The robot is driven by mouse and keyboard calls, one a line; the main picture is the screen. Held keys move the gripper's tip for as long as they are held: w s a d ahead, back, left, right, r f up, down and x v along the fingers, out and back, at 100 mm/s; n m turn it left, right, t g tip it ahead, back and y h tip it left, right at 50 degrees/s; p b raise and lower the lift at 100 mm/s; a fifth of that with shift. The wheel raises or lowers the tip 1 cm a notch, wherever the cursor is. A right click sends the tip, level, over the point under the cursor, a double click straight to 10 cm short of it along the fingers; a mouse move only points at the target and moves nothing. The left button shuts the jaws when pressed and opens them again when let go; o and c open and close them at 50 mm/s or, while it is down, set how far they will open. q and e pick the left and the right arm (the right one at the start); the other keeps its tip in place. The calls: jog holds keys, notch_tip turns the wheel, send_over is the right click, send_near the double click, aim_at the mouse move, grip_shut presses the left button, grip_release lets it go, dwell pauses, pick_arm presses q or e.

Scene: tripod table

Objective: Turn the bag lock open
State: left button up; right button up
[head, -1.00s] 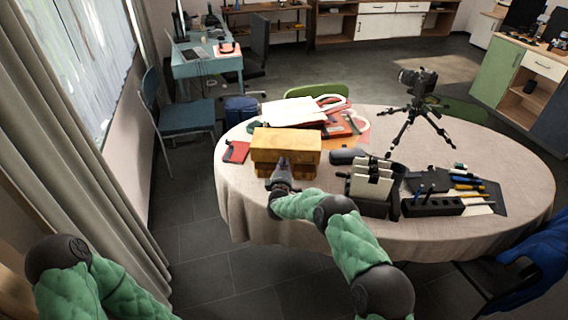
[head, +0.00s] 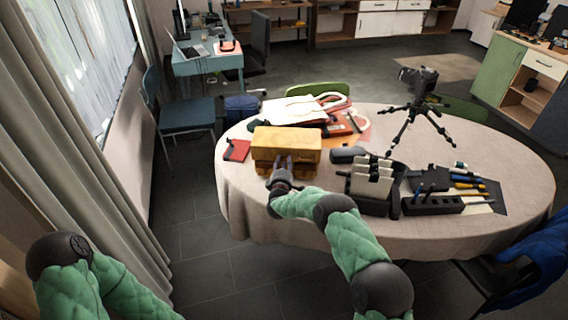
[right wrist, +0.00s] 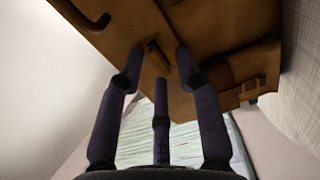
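The yellow-brown bag (head: 287,139) stands near the left front of the round table, its flap overhanging the front. In the right wrist view the brown leather bag (right wrist: 225,40) fills the top. The bag lock, a small tan tab (right wrist: 157,57), sticks out between my fingertips. My right gripper (head: 284,161) is in front of the bag's front face. In the right wrist view the right gripper (right wrist: 159,62) has its fingers spread on both sides of the lock, with a gap. Contact cannot be told. My left gripper is out of view.
A red notebook (head: 236,151) lies left of the bag. A white tote (head: 298,110) and papers lie behind it. A dark case (head: 347,156) and a black holder (head: 368,192) stand to its right. A camera tripod (head: 417,117) stands farther right.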

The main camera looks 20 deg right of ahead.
dwell(0.3)
jog(key=v, duration=1.2)
dwell(0.3)
